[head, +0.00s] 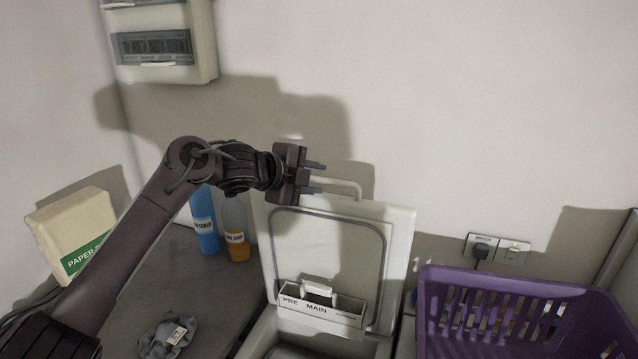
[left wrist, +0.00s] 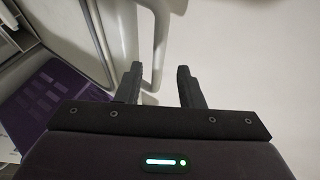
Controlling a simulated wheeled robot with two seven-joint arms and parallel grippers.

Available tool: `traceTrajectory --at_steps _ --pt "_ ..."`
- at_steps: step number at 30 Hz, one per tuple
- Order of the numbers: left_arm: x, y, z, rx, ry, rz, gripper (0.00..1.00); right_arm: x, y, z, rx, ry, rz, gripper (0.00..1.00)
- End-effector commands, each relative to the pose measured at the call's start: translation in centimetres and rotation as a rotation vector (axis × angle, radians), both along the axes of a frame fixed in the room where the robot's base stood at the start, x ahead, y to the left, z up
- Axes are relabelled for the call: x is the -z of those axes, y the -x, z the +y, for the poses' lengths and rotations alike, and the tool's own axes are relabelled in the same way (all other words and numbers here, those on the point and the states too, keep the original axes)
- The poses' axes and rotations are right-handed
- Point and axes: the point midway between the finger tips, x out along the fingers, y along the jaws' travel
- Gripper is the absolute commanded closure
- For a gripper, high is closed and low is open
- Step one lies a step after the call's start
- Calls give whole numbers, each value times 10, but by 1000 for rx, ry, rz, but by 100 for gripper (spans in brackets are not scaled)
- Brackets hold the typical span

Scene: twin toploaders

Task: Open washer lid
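The washer lid (head: 398,240) stands raised, close to upright, near the wall in the head view. Its inner face shows a dark seal line and a detergent drawer (head: 322,304) marked PRE and MAIN. A light bar handle (head: 343,185) sticks up at the lid's top edge; a pale bar also shows in the left wrist view (left wrist: 160,45). My left gripper (head: 318,178) is at the lid's top edge beside the handle. My right gripper is not in view.
A purple basket (head: 520,285) stands right of the lid. A blue bottle (head: 204,222), an orange bottle (head: 236,245), a paper box (head: 75,230) and a grey cloth (head: 167,338) are on the left. A wall panel (head: 158,45) hangs above; sockets (head: 497,250) are at right.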

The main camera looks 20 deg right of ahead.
Motion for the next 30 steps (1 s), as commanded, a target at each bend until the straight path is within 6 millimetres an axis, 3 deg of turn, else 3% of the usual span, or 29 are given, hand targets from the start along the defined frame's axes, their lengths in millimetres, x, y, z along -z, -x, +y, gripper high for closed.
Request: traceTrajectory --at_steps 3,9,22,26,30 --pt "-4 8 18 -1 2 -6 66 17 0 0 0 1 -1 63" --pt "-19 21 39 -3 2 -5 66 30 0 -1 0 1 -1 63" --pt "-25 25 46 -2 3 -3 66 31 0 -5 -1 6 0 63" --pt "-12 25 45 -23 20 15 66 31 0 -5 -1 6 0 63" --pt "28 27 47 -116 93 74 66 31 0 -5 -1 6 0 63"
